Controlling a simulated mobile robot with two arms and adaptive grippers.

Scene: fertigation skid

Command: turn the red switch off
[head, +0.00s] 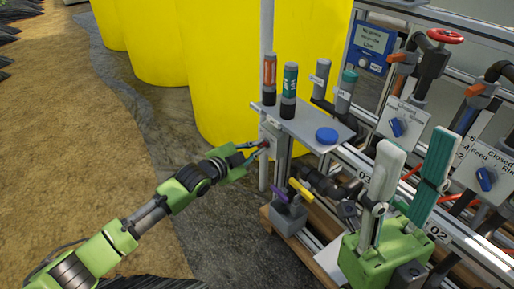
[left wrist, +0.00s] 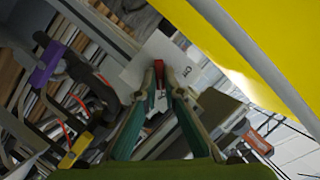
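The red switch (head: 265,144) is on a grey box on the post at the left end of the skid, below the grey shelf. My left gripper (head: 259,150) reaches it from the left, with its fingertips drawn together around the switch. In the left wrist view the red switch (left wrist: 160,76) shows between the two nearly closed green fingertips (left wrist: 163,72), in front of a pale plate. The fingers partly hide the switch, so its exact position is unclear. My right gripper (head: 414,150) is open and empty at the lower right, with its fingers pointing up.
Purple (head: 281,194) and yellow (head: 299,189) handles are below the switch. Yellow tanks (head: 215,60) stand behind. Blue valve knobs (head: 397,127) and pipes fill the right. Open ground lies left.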

